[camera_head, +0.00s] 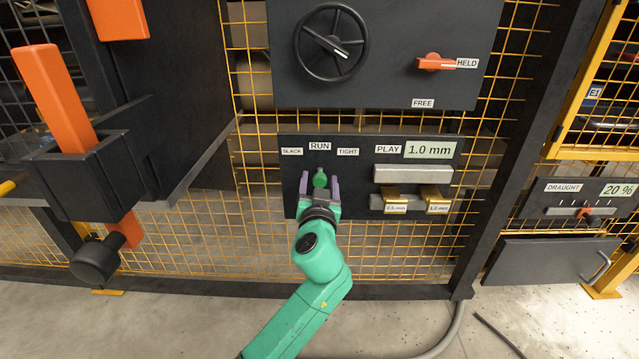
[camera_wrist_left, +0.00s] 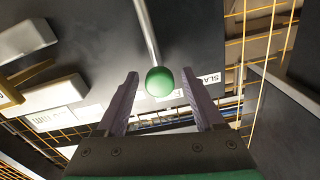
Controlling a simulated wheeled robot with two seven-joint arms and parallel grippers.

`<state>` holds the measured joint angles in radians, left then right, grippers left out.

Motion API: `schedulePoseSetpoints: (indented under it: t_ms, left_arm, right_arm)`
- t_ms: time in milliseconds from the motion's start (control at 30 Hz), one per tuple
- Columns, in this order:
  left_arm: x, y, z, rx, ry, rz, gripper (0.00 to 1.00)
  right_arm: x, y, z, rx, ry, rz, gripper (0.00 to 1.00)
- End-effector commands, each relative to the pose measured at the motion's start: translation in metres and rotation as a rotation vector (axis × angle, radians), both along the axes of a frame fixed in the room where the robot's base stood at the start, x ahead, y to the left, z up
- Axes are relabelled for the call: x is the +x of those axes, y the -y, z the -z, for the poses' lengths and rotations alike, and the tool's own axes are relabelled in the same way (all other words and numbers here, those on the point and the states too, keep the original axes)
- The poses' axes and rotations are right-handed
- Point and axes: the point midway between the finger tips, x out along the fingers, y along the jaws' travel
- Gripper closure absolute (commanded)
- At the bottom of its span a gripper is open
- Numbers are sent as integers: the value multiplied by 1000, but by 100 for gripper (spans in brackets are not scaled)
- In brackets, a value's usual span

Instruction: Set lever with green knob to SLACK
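The lever's green knob (camera_head: 320,178) stands out from a dark panel (camera_head: 362,163), below the RUN label (camera_head: 320,146). The SLACK label (camera_head: 291,151) is to the left of RUN and the TIGHT label (camera_head: 347,152) to the right. In the left wrist view the round green knob (camera_wrist_left: 159,81) sits on a thin metal rod (camera_wrist_left: 147,32). My left gripper (camera_head: 320,186) is open, with one finger on each side of the knob. Gaps show between the knob and both fingers (camera_wrist_left: 159,88). My right gripper is not in view.
Right of the lever are a PLAY display (camera_head: 430,149) reading 1.0 mm, a grey bar (camera_head: 412,173) and two brass-coloured blocks with tags. Above are a black handwheel (camera_head: 331,45) and an orange handle (camera_head: 430,63) by HELD. Yellow mesh surrounds the panels.

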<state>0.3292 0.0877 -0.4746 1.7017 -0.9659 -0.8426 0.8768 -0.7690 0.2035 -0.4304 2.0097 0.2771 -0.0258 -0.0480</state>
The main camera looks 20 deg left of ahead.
Motion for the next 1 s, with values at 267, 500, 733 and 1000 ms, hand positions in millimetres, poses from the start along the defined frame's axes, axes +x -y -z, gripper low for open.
schedulePoseSetpoints:
  t_ms: [267,500,733,1000]
  left_arm:
    - [0,0,0,0,0,0,100]
    - [-1,0,0,0,0,0,100]
    - [-1,1,1,1,0,1,100]
    - [-1,1,1,1,-1,1,100]
  right_arm:
    - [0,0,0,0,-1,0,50]
    - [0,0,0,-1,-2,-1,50]
    - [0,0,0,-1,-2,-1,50]
    - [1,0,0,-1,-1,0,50]
